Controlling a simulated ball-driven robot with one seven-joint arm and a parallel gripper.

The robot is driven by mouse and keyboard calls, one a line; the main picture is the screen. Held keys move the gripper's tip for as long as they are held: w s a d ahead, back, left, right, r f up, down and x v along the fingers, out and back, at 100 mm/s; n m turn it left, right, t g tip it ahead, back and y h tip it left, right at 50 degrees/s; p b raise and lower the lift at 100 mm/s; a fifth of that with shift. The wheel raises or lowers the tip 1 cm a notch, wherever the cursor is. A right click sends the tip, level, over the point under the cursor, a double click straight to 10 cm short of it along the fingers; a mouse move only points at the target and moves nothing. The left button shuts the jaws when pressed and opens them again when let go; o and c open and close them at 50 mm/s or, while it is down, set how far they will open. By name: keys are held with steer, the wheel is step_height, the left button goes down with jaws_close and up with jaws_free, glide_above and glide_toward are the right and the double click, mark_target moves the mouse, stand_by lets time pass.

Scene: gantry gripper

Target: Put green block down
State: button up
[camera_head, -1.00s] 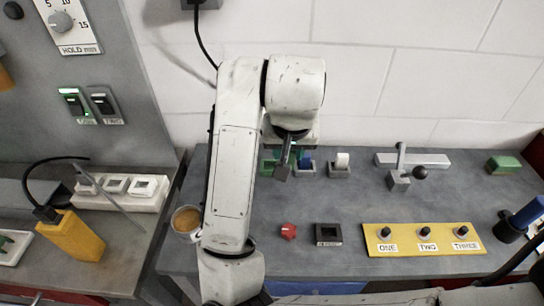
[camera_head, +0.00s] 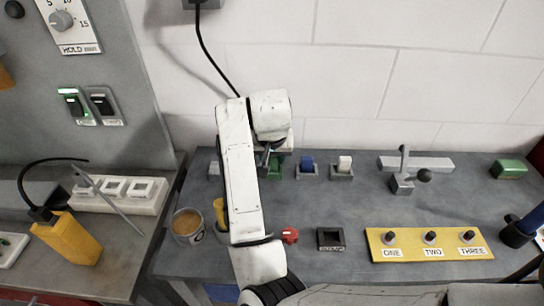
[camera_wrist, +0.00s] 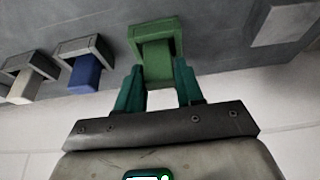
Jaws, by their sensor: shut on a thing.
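The green block (camera_wrist: 160,66) shows in the wrist view between the two teal fingers of my gripper (camera_wrist: 160,88), which is shut on it. Its far end is at a green square holder (camera_wrist: 143,32) on the bench; I cannot tell how fully it is seated. In the head view my gripper (camera_head: 268,160) is low over the back of the bench, left of the blue block. My arm partly hides the green block (camera_head: 277,166) there.
A blue block (camera_head: 307,162) and a white block (camera_head: 344,164) stand in grey holders to the right. A grey lever fixture (camera_head: 404,180), red knob (camera_head: 290,235), black square socket (camera_head: 330,238) and yellow panel (camera_head: 385,252) occupy the bench. A cup (camera_head: 187,224) stands left of my arm.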

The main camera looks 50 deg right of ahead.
steer(key=shift+f, duration=0.4)
steer(key=shift+f, duration=0.1)
steer(key=o, duration=1)
steer(key=shift+v, duration=6.15)
